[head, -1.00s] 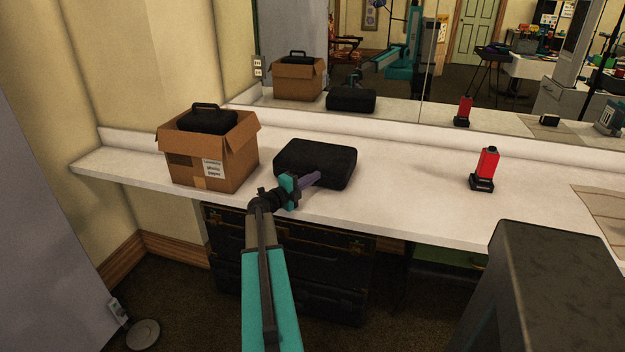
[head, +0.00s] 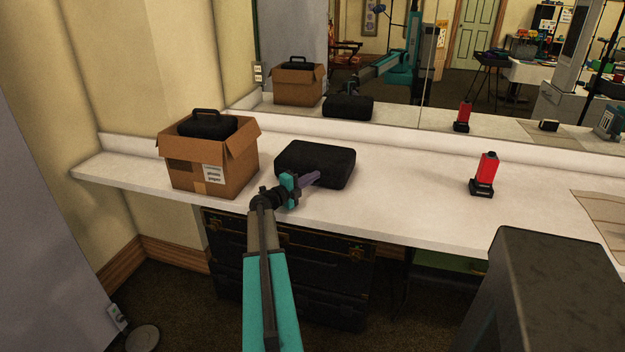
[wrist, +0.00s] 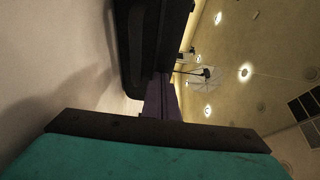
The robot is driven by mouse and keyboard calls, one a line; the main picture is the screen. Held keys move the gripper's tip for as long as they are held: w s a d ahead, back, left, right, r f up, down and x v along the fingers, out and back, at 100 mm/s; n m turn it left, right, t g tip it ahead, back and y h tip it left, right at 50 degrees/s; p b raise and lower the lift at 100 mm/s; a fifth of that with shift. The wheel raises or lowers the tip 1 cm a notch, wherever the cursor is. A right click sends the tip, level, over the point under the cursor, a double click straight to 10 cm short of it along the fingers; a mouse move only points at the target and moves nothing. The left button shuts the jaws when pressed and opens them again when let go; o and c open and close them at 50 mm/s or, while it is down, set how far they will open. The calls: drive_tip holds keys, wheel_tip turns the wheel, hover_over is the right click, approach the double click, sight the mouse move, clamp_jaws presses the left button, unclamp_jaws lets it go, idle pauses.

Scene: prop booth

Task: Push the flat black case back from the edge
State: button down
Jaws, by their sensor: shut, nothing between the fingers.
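The flat black case (head: 316,160) lies flat on the white counter (head: 400,205), right of the cardboard box. In the head view my gripper (head: 316,176) is shut and empty, its purple fingers at the front side of the case, low over the counter. In the wrist view the dark case (wrist: 150,45) fills the top middle, and the shut fingers (wrist: 160,92) point at its side and appear to meet it. Whether they truly touch is hard to tell. A strip of bare counter shows in front of the case.
An open cardboard box (head: 213,165) with a black handled case (head: 207,123) in it stands close on the left. A red and black object (head: 486,174) stands to the right. A mirror (head: 345,60) backs the counter. Black trunks (head: 290,265) are below. Bare counter lies behind the flat case.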

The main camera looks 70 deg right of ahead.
drive_tip(key=shift+a, duration=0.15)
drive_tip(key=shift+s+a, duration=0.35)
drive_tip(key=shift+a, duration=0.55)
drive_tip(key=shift+s+a, duration=0.3)
drive_tip(key=shift+a, duration=0.55)
drive_tip(key=b+v, duration=0.1)
drive_tip(key=v, duration=0.9)
drive_tip(key=shift+s, duration=0.1)
